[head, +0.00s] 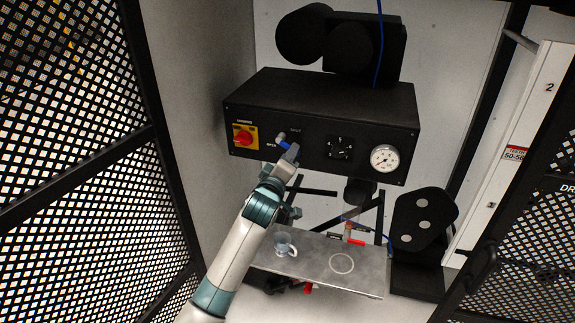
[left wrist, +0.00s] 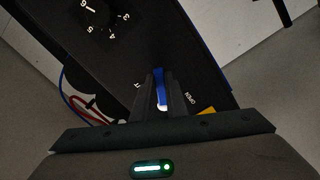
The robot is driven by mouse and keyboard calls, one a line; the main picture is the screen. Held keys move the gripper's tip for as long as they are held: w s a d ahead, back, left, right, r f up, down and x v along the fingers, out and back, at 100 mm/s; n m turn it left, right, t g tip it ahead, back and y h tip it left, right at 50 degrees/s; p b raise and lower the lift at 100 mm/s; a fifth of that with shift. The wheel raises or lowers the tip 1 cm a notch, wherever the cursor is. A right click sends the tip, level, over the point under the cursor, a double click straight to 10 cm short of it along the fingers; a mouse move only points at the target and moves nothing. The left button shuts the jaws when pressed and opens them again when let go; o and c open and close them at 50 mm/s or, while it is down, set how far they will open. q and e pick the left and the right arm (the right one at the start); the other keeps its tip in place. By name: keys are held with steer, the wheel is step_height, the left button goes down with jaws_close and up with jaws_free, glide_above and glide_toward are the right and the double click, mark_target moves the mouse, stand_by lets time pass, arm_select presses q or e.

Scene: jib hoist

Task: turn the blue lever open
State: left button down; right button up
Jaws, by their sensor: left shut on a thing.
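The blue lever (head: 284,144) sits on the front face of the black control box (head: 290,95), between the red-and-yellow switch and the dial. My left gripper (head: 291,153) is at the lever and hides part of it. In the left wrist view the blue lever (left wrist: 160,88) lies between the two dark fingers (left wrist: 160,95), which are shut on it. The letters "OPEN" (left wrist: 190,97) are printed beside the fingers on the box face. My right gripper is not in view.
A red-and-yellow switch (head: 244,136), a black dial (head: 339,148) and a round gauge (head: 384,158) are on the same face. Below is a grey shelf (head: 315,270) with a glass mug (head: 284,245). Perforated black panels (head: 70,150) stand left and right.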

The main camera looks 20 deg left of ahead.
arm_select(q)
steer(key=shift+a+f+m+p, duration=0.35)
steer(key=shift+a+m, duration=0.35)
steer(key=shift+m, duration=1.35)
steer(key=shift+a+f+m+p, duration=0.2)
steer(key=shift+a+f+m, duration=0.45)
steer(key=shift+m, duration=1.35)
steer(key=shift+a+f+m+p, duration=0.3)
steer(key=shift+a+m, duration=0.5)
steer(key=shift+m, duration=1.25)
steer(key=c, duration=1.8)
jaws_free()
steer(key=shift+w, duration=0.1)
steer(key=shift+o, duration=0.2)
steer(key=s+b, duration=0.4)
steer(key=s, duration=1.3)
steer(key=shift+s+a+b, duration=0.25)
steer(key=shift+a+b, duration=0.05)
